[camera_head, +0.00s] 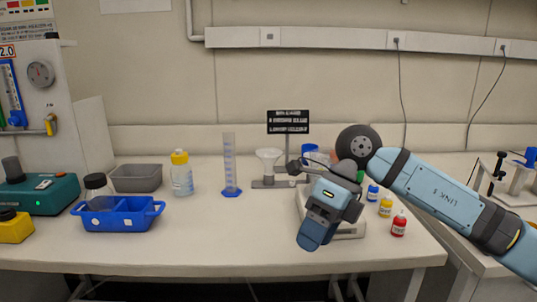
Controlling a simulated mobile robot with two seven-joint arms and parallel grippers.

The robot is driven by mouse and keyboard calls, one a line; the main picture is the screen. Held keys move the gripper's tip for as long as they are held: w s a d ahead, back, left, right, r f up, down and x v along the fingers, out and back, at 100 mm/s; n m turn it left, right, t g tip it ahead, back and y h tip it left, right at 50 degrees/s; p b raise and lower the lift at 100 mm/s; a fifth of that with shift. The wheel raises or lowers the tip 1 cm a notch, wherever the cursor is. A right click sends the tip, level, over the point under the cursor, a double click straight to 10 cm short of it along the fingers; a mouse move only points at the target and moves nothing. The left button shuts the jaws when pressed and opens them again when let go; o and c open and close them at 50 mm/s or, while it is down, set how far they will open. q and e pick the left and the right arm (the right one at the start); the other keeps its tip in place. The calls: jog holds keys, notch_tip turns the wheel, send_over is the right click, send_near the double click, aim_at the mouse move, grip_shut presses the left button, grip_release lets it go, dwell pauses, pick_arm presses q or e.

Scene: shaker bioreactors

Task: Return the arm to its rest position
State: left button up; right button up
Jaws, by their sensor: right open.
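My right arm (437,195) comes in from the right edge over the bench and bends at a dark round joint. Its wrist (328,205) hangs in front of a white device on the bench and hides much of it. My right gripper (304,161), dark and small, points left beside the wrist. It is open, and no held object shows between its fingers. My left arm and left gripper are out of view.
A blue tray (152,213), grey bin (113,179), yellow-capped bottle (182,178), graduated cylinder (230,169) and funnel stand (268,183) stand left of the arm. Small blue, yellow and red-capped bottles (399,224) stand below it. The bench's front middle (220,245) is clear.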

jog(key=s+a+f+m+g+y, duration=0.2)
jog(key=s+a+m+g+y, duration=0.25)
jog(key=s+a+y, duration=0.75)
jog(key=w+d+f+m+t+h, duration=0.2)
jog(key=d+f+m+t+h, duration=0.4)
jog(key=m+t, duration=0.9)
jog(key=w+d+f+m+t+h, duration=0.1)
jog(key=w+d+f+m+t, duration=0.2)
jog(key=d+f+m+t, duration=1.15)
jog(key=s+f+m+g+h, duration=0.6)
jog(key=s+f+m+g, duration=0.4)
jog(key=s+f, duration=0.25)
pick_arm(q)
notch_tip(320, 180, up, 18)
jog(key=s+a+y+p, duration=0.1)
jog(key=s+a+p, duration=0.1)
jog(key=p, duration=2.7)
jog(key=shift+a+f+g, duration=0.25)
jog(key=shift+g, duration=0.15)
pick_arm(e)
jog(key=s+d+r+g, duration=0.1)
jog(key=d+r, duration=0.2)
jog(key=r, duration=1.5)
jog(key=shift+r+h, duration=0.35)
jog(key=shift+h, duration=0.05)
